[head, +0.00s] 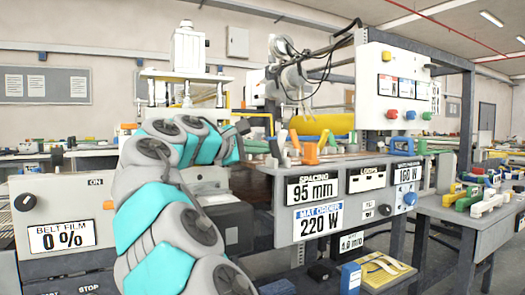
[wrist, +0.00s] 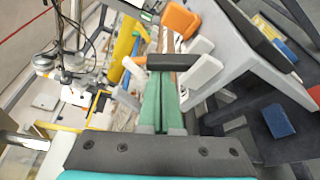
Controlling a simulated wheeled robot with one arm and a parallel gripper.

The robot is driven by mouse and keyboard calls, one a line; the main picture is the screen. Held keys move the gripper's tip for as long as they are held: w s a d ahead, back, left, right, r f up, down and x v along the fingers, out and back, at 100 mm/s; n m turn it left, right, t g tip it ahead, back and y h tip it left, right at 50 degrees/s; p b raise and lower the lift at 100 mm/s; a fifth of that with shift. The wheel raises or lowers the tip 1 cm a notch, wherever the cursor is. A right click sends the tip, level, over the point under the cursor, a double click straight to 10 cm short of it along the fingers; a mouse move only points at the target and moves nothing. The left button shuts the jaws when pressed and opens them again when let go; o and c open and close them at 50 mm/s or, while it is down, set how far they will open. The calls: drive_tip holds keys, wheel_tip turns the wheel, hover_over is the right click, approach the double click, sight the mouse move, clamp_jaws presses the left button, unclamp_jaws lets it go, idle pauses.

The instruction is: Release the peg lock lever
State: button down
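My gripper (head: 243,126) reaches toward the left end of the front panel in the head view. In the wrist view its dark palm edge (wrist: 160,152) fills the bottom. Long green bars run ahead from it; whether these are fingers is unclear, so its opening cannot be read. A black bar handle (wrist: 173,62), possibly the peg lock lever, lies across the green bars, between an orange piece and a white bracket (wrist: 204,70). In the head view white levers (head: 276,142) stand beside an orange lever (head: 311,153), right of my gripper. Contact with the handle is not visible.
The labelled front panel (head: 304,193) stands below the levers. A white control box (head: 391,85) hangs above right. A yellow roll (head: 320,125) lies behind. A side table (head: 480,225) at right holds several small parts. A blue box (head: 350,278) sits low in front.

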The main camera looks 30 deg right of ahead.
sight(271, 169)
drive_tip(key=shift+s, duration=0.1)
drive_tip(key=m+b, duration=0.1)
drive_tip(key=s+m+h+b, duration=0.1)
drive_tip(key=m, duration=0.1)
drive_tip(key=shift+s+d+r+t+b, duration=0.1)
drive_tip(key=shift+r+t+b, duration=0.05)
drive_tip(key=shift+t+b, duration=0.25)
drive_tip(key=m+b, duration=0.1)
drive_tip(key=m, duration=0.1)
drive_tip(key=s+m+h+b, duration=0.1)
drive_tip(key=b, duration=0.1)
drive_tip(key=shift+s+r+m, duration=0.1)
drive_tip(key=shift+m, duration=0.3)
drive_tip(key=shift+s+r+m+h+b, duration=0.15)
drive_tip(key=shift+s+m+h+b, duration=0.1)
drive_tip(key=shift+m+b, duration=0.3)
drive_tip(key=shift+s+r+m+h+b, duration=0.1)
drive_tip(key=shift+s+m+h+b, duration=0.15)
drive_tip(key=shift+m, duration=0.4)
drive_tip(key=shift+s, duration=0.1)
drive_tip(key=shift+s, duration=0.15)
